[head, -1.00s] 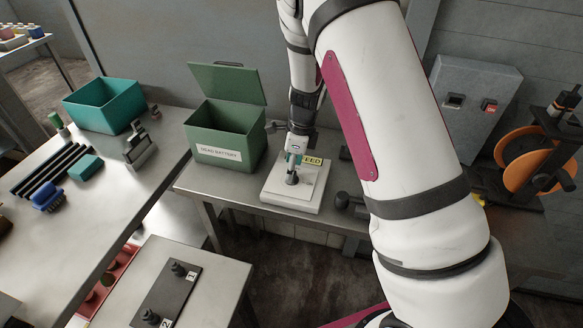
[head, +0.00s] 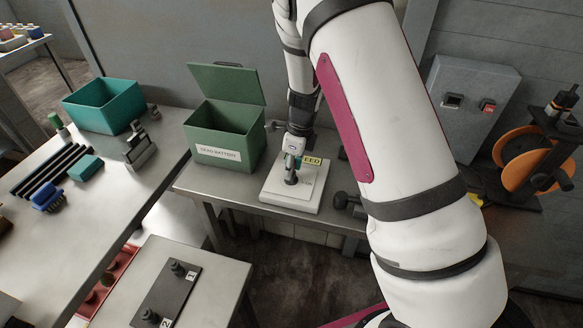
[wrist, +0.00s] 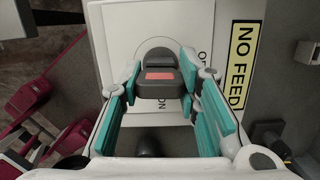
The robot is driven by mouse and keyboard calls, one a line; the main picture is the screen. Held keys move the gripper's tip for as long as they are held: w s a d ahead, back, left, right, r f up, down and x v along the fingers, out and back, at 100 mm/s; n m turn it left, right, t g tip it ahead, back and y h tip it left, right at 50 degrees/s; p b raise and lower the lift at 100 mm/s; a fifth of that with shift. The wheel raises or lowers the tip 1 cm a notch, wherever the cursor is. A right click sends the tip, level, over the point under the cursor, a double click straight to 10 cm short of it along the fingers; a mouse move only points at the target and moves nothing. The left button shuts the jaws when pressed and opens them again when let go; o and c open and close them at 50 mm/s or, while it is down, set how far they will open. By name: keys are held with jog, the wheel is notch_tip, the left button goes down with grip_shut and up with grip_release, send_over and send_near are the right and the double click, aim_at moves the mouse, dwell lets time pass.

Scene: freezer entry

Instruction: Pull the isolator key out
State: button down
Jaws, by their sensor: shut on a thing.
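The isolator key (wrist: 158,85) is a dark grey block with a red-orange patch, seen between my fingertips in the wrist view. In the head view the key (head: 291,180) shows as a dark piece at the white isolator plate (head: 275,196). My gripper (head: 293,163) reaches down over the plate from above. In the wrist view my gripper (wrist: 158,74) has its teal-padded fingers shut on the key, one on each side. The plate (wrist: 122,30) has a round ring and partly covered lettering. I cannot tell how deep the key sits.
A yellow "NO FEED" label (wrist: 241,62) lies at the right of the plate. A green lidded box (head: 215,155) stands close left of it. Dark objects (head: 343,201) lie at the right. A grey switch box (head: 465,105) and an orange reel (head: 525,165) are further right.

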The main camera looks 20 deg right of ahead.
jog(key=shift+r+p, duration=0.35)
jog(key=shift+r, duration=0.95)
dwell(2.3)
jog(key=shift+r+p, duration=0.65)
jog(key=shift+r, duration=2.1)
